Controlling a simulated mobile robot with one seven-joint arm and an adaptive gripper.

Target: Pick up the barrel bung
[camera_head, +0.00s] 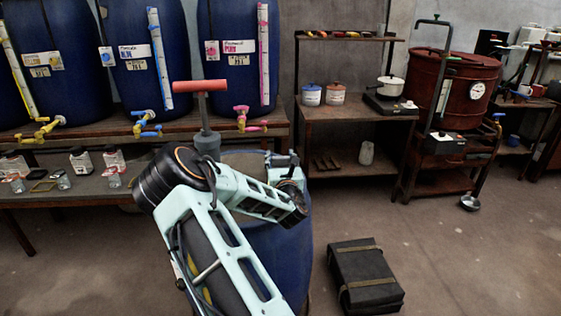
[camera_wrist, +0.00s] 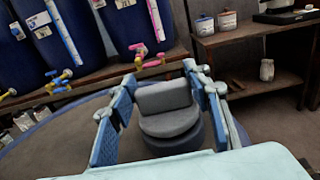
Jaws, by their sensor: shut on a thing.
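The barrel bung (camera_wrist: 172,122) is grey, with a flat upright grip above a round body. In the wrist view it sits between the two blue-padded fingers of my gripper (camera_wrist: 161,84), which is shut on it. In the head view my gripper (camera_head: 283,160) is over the top of a blue barrel (camera_head: 295,245), and my arm hides much of that barrel. I cannot clearly make out the bung in the head view. Whether it is seated in the barrel or lifted clear is hard to tell.
A tool with a red T-handle (camera_head: 201,86) stands upright beside my arm. Large blue vats (camera_head: 150,50) with coloured taps line the back bench. A black strapped case (camera_head: 365,277) lies on the floor at right.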

